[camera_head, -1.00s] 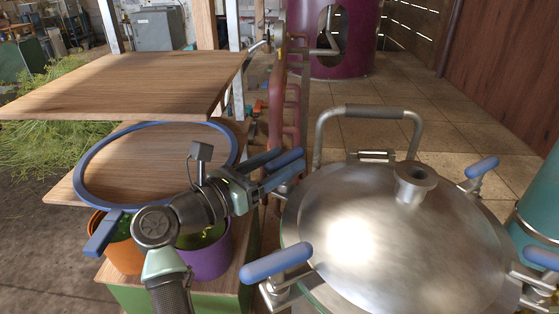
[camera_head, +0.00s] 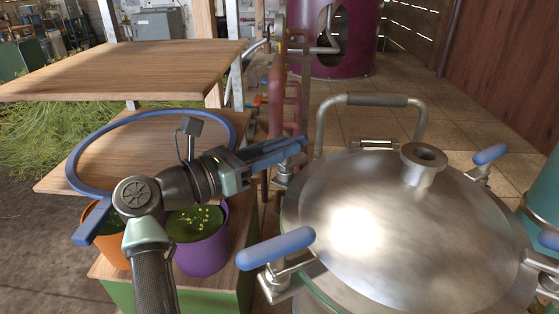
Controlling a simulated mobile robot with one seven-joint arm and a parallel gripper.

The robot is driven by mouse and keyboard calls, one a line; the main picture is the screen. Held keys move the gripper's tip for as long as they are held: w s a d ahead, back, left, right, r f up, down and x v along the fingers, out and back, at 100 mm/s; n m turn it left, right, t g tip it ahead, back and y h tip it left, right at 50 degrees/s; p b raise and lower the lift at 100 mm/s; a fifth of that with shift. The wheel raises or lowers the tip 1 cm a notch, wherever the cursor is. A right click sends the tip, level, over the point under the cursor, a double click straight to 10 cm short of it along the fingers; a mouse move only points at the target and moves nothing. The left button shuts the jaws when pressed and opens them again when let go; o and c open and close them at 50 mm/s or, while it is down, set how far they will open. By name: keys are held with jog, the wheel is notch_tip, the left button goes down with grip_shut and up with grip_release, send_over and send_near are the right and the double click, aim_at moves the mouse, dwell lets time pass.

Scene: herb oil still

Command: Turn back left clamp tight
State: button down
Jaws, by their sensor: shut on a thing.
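The still's domed metal lid (camera_head: 350,205) fills the lower right. The back left clamp (camera_head: 286,172) stands at its left rear rim. Its metal post shows, while its handle is mostly hidden by my gripper. My gripper (camera_head: 288,146) reaches in from the left, with its blue fingers shut on the clamp's handle. The front left clamp (camera_head: 275,248) has a blue handle pointing left and slightly down. The back right clamp (camera_head: 490,155) has its blue handle raised outward to the right. Another clamp (camera_head: 540,258) shows at the right edge, partly cut off.
A grey lifting handle (camera_head: 375,100) arches behind the lid, and a short spout (camera_head: 424,160) rises from it. An orange pot and a purple pot (camera_head: 203,252) stand below my arm. Red pipes (camera_head: 277,105) rise behind the clamp.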

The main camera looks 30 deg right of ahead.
jog(key=m+g+b, duration=0.1)
jog(key=b, duration=0.1)
jog(key=g+b, duration=0.1)
jog(key=shift+w+f+m+g+b, duration=0.2)
jog(key=shift+f+m+g+b, duration=0.1)
jog(key=shift+m+g+b, duration=0.1)
jog(key=m+g+b, duration=0.1)
jog(key=g+b, duration=0.1)
jog(key=b, duration=0.1)
jog(key=shift+r+m+g+y, duration=0.2)
jog(key=shift+m+g+y, duration=0.1)
jog(key=shift+m, duration=0.1)
jog(key=shift+w+r+m+g+b, duration=0.1)
jog(key=shift+m+g+b, duration=0.4)
jog(key=shift+g+b, duration=0.2)
jog(key=c, duration=0.7)
grip_release()
jog(key=shift+r+n+t+p, duration=0.2)
jog(key=shift+n+t+p, duration=0.7)
jog(key=shift+p, duration=0.75)
